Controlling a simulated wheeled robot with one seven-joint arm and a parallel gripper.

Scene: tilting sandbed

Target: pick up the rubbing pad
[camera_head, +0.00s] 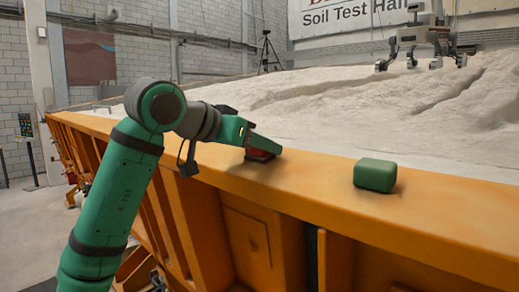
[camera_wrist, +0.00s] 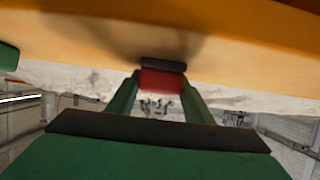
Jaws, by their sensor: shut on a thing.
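The rubbing pad is a small red block with a dark layer along one side. It shows in the head view (camera_head: 259,154) under my gripper's tip, and in the wrist view (camera_wrist: 162,80) between the two green fingers. My gripper (camera_head: 262,150) is shut on the pad's red part, and the fingers also show in the wrist view (camera_wrist: 160,95). The pad is at the top of the orange ledge (camera_head: 318,182). I cannot tell whether its dark side touches the ledge. The fingers hide part of the pad in the head view.
A green rounded block (camera_head: 375,175) stands on the ledge to the right, apart from my gripper. Pale sand (camera_head: 330,110) fills the bed behind the ledge. The ledge between pad and green block is clear.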

